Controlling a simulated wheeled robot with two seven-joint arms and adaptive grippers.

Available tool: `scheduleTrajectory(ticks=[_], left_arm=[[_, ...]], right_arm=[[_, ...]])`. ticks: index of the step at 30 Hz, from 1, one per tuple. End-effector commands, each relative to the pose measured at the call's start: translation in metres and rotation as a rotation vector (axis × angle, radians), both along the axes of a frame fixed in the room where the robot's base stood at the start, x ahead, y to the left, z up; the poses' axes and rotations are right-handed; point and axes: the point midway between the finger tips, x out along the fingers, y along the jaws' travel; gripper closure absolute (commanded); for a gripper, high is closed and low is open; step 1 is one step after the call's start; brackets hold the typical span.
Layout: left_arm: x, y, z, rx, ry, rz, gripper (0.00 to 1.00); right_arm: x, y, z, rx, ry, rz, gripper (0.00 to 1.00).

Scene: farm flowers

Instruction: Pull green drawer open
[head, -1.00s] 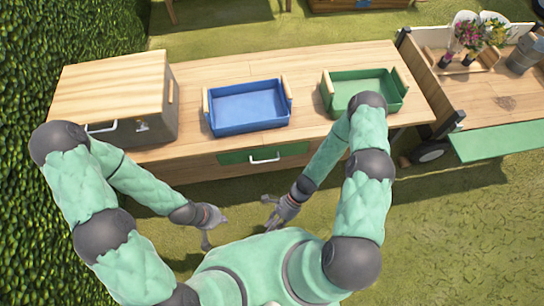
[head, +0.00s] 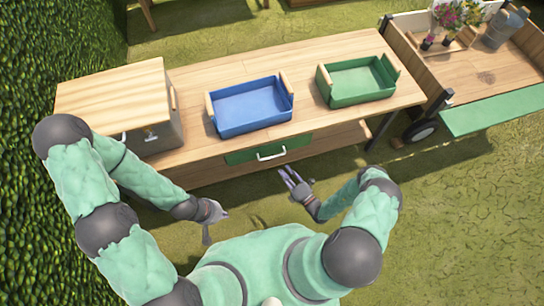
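The green drawer (head: 240,157) is in the front of the wooden table, under the blue tray. Its front looks flush with the table, and it has a white bar handle (head: 271,153). My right gripper (head: 287,175) is just below and right of the handle, with its fingers spread open and pointing toward the table; it appears apart from the handle. My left gripper (head: 215,222) hangs lower left of the drawer, fingers pointing down and holding nothing visible. Its finger gap is too small to judge.
On the wooden table (head: 300,68) stand a box with a wooden lid (head: 115,88), a blue tray (head: 245,115) and a green tray (head: 362,93). A cart (head: 480,75) with flowers (head: 455,22) stands at the right. Grass in front of the table is free.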

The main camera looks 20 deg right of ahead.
Motion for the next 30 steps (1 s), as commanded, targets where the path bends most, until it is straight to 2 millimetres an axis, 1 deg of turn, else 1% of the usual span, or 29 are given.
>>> scheduleTrajectory(ticks=[9, 15, 21, 30], left_arm=[[0.000, 0.000, -0.005, 0.000, 0.000, 0.000, 1.00], [0.000, 0.000, -0.007, 0.000, 0.000, 0.000, 1.00], [0.000, 0.000, -0.009, 0.000, 0.000, 0.000, 1.00], [0.000, 0.000, -0.009, 0.000, 0.000, 0.000, 1.00]], right_arm=[[0.046, 0.024, 0.009, -0.003, -0.003, 0.010, 0.70], [0.071, 0.035, 0.014, -0.004, -0.002, 0.008, 0.70], [0.084, 0.041, 0.016, -0.002, 0.000, 0.007, 0.70], [0.086, 0.041, 0.017, -0.002, 0.000, 0.006, 0.70]])
